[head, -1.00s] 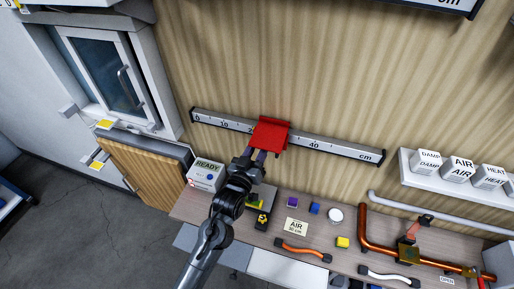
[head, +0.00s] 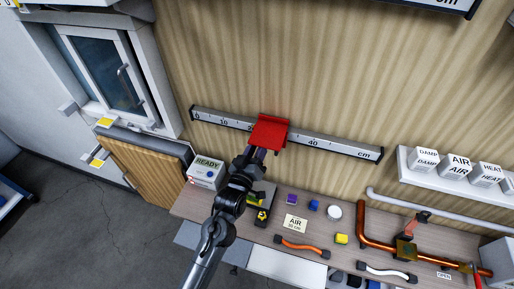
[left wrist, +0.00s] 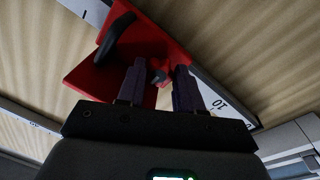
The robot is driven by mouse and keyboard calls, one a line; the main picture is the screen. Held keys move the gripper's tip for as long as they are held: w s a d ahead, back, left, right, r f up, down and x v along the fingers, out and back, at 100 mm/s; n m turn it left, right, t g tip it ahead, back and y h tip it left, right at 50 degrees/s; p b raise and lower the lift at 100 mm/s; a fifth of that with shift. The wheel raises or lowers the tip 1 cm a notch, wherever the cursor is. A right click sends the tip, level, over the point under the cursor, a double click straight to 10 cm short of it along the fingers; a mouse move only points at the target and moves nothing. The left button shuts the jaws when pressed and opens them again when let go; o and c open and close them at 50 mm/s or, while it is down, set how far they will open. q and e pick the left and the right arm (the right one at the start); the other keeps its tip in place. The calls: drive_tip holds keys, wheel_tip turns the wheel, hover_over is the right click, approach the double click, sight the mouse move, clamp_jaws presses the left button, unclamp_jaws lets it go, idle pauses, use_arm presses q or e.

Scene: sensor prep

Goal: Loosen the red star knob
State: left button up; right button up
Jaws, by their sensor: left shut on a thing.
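The red carriage (head: 269,131) sits on the scale rail (head: 335,144) on the wall, between the 20 and 40 marks. My left gripper (head: 259,153) reaches up to the carriage's underside from below. In the left wrist view, the small red star knob (left wrist: 160,70) shows between the two purple-grey fingers, in front of the red carriage (left wrist: 150,45). The left gripper is shut on the knob; the fingers partly hide it. The knob is hidden in the head view. My right gripper is not in view.
The bench (head: 190,207) below holds a READY box (head: 207,172), a card reading AIR 30 cm (head: 295,223), small coloured blocks, hoses and a copper pipe (head: 372,240). Labelled blocks stand on a white shelf (head: 410,175) at right. The wall around the carriage is clear.

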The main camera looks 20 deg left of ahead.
use_arm(q)
drive_tip(key=o, duration=1)
drive_tip(key=shift+o, duration=0.2)
drive_tip(key=s+b, duration=0.1)
drive_tip(key=s, duration=0.9)
drive_tip(key=shift+s+f, duration=0.4)
drive_tip(key=shift+f, duration=0.05)
drive_tip(key=shift+f, duration=0.1)
drive_tip(key=s+a+f+m+g, duration=0.1)
drive_tip(key=s+f+m+g, duration=0.1)
drive_tip(key=s+f+g, duration=0.45)
drive_tip(key=s+a+f+m+g, duration=0.1)
drive_tip(key=s+f+m+g, duration=0.25)
drive_tip(key=s, duration=0.65)
drive_tip(key=s+a+f+m+g, duration=0.15)
drive_tip(key=s+f+g, duration=0.3)
drive_tip(key=s, duration=0.45)
wheel_tip(320, 180, up, 17)
drive_tip(key=p, duration=1.7)
drive_tip(key=shift+w+d+r+g, duration=0.15)
drive_tip(key=shift+d+g, duration=0.1)
drive_tip(key=shift+g, duration=0.1)
